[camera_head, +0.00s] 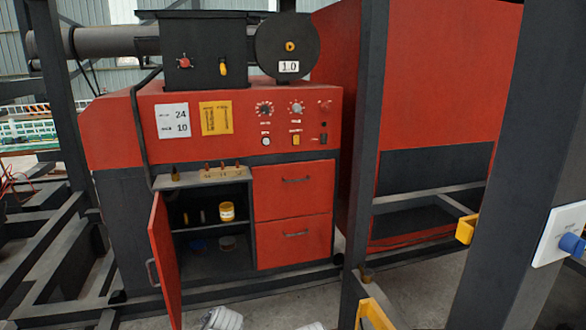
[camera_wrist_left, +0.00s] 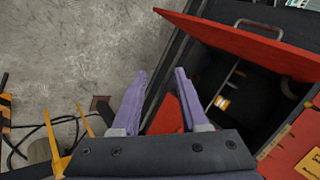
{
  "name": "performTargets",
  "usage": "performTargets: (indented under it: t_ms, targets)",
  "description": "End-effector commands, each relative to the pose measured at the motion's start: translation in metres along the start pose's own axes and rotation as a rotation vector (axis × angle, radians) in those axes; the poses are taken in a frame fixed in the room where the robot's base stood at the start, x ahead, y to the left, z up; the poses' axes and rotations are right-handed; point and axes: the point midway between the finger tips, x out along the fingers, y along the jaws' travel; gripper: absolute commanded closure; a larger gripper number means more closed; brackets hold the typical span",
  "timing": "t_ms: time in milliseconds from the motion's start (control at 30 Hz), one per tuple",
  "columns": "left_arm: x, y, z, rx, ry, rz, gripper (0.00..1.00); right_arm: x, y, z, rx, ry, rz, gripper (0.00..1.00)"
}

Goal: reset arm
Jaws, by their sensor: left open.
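My left gripper (camera_wrist_left: 160,75) shows in the left wrist view with its two purple fingers spread apart and nothing between them. Bare concrete floor and the edge of the red machine lie beyond the fingertips. In the head view only white parts at the bottom edge may be mine, and the left gripper's fingers do not show. My right gripper is in neither view. The red cabinet door (camera_head: 164,258) stands open, and it also shows in the left wrist view (camera_wrist_left: 240,40). A yellow-and-white container (camera_head: 226,211) stands on the shelf inside.
The red machine (camera_head: 110,132) has two closed drawers (camera_head: 291,191) right of the open cabinet. A dark post (camera_head: 365,150) stands in front. Dark steel frames (camera_head: 40,255) stand at left. Cables (camera_wrist_left: 40,130) and yellow prongs (camera_wrist_left: 62,150) lie left of the gripper. The concrete floor (camera_wrist_left: 90,50) shows free room.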

Motion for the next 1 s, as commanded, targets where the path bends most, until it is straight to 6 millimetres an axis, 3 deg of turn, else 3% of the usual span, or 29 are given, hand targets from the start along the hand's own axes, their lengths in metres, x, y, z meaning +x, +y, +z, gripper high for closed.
performTargets:
  t_ms: [33, 100, 200, 300, 400, 600, 933, 1000]
  targets:
    - [-0.014, 0.029, -0.003, -0.051, -0.029, 0.086, 0.56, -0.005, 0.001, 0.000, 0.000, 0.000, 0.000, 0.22]
    - [-0.031, 0.069, -0.002, -0.124, -0.088, 0.202, 0.56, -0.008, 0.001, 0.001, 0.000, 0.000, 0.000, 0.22]
    - [-0.059, 0.118, 0.002, -0.200, -0.180, 0.343, 0.56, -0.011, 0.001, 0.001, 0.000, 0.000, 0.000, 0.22]
    - [-0.085, 0.154, 0.008, -0.243, -0.269, 0.448, 0.56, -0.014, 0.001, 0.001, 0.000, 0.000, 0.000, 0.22]
    - [-0.105, 0.179, 0.014, -0.267, -0.341, 0.518, 0.56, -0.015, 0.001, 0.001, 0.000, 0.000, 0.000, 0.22]
    - [-0.124, 0.198, 0.020, -0.284, -0.407, 0.574, 0.56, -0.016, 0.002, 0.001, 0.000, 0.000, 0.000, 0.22]
    - [-0.124, 0.199, 0.020, -0.285, -0.411, 0.575, 0.56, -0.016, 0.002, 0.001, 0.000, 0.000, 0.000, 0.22]
    - [-0.124, 0.199, 0.020, -0.285, -0.410, 0.575, 0.56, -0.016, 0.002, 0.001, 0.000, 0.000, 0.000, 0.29]
